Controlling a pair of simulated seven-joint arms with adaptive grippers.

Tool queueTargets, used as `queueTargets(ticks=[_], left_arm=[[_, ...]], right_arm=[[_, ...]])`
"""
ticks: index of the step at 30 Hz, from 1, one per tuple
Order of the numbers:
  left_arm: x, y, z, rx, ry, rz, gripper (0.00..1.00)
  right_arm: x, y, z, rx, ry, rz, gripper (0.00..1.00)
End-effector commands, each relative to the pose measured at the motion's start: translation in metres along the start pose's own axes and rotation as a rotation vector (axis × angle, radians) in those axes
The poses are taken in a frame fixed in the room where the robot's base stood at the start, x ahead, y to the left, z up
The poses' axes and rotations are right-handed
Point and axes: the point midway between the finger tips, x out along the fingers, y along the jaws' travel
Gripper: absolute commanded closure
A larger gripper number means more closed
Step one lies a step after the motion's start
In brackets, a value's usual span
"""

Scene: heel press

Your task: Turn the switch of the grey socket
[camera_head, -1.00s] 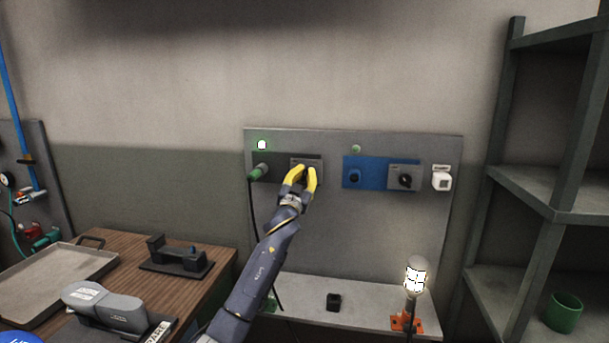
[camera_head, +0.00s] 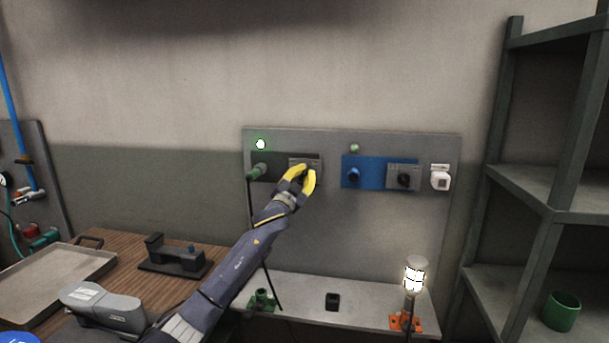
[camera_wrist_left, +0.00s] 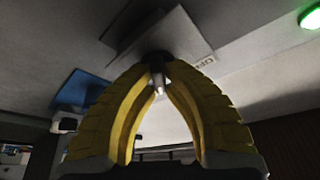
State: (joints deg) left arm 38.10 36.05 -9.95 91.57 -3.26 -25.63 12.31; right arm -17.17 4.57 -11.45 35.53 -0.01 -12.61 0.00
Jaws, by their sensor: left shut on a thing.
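My left gripper (camera_head: 304,172) has yellow fingers and is at this box, shut on the switch knob, which the fingers mostly hide in the head view. In the left wrist view the fingertips close around the dark knob (camera_wrist_left: 157,72) in front of the box (camera_wrist_left: 165,38). The knob's exact angle cannot be told. My right gripper is not in view.
A green light (camera_head: 260,144) glows above the grey socket. To the right are a blue socket plate (camera_head: 351,184) with its own switch (camera_head: 404,179) and a white socket (camera_head: 440,181). A lit caged lamp (camera_head: 414,278) stands on the shelf below. The wall above the panel is clear.

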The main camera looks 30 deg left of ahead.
Motion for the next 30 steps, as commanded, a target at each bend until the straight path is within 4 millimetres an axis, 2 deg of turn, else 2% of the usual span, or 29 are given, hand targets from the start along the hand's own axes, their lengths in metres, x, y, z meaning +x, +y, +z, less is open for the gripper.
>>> queueTargets(ticks=[6,7,12,23,30], left_arm=[[0.000,-0.001,-0.001,0.000,0.001,-0.001,1.00],[0.000,-0.001,-0.001,0.000,0.001,-0.001,0.86],[0.000,0.000,0.000,-0.001,0.001,-0.001,0.66],[-0.005,0.001,0.001,-0.001,0.000,0.000,0.66],[-0.034,0.001,0.001,-0.002,0.000,0.001,0.66]], right_arm=[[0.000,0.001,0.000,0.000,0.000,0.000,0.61],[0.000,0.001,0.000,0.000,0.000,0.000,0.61],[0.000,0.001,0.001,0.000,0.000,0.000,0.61],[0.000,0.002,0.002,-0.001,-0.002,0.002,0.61],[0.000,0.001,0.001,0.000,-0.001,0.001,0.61]])
